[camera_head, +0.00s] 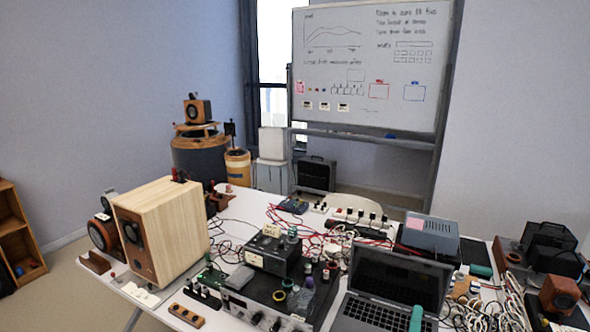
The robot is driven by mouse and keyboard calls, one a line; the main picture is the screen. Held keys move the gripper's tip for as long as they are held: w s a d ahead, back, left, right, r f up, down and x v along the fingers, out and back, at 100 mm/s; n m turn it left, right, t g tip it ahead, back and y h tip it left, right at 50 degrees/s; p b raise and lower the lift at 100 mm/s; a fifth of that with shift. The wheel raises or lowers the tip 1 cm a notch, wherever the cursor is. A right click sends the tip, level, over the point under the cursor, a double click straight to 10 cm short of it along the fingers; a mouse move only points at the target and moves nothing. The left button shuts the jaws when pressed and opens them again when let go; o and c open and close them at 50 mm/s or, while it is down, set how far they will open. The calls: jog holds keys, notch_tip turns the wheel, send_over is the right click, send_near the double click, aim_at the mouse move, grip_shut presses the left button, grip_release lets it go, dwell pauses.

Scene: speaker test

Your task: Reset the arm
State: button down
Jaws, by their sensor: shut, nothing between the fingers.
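No part of my arm and no gripper shows in the head view, so I cannot see how the arm is posed. The white table (240,208) fills the lower middle of the view. A large wooden speaker box (178,222) stands on its left part. An open laptop (385,290) with a dark screen stands at the front right of the table.
A black amplifier-like unit (268,252) and tangled cables (300,222) crowd the table's middle. A grey box (430,236) sits behind the laptop. More cables and a small wooden speaker (558,294) lie at right. A whiteboard (370,65) stands behind. Floor shows at left.

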jog(key=s+a+f+n+g+y, duration=0.2)
jog(key=s+a+f+n+y, duration=0.4)
jog(key=s+a+f+n, duration=0.9)
jog(key=s+a+n+g+y, duration=0.1)
jog(key=s+a+n, duration=0.1)
jog(key=s+a, duration=0.3)
jog(key=s+a+n+g+y, duration=0.1)
jog(key=s+a+n, duration=0.2)
jog(key=s, duration=1.1)
jog(key=s+a+n+g+y, duration=0.1)
jog(key=s+a+n+y, duration=0.1)
jog(key=s+a, duration=0.5)
jog(key=shift+s+a+r+n, duration=0.25)
jog(key=shift+s+n, duration=0.35)
jog(key=shift+s, duration=0.55)
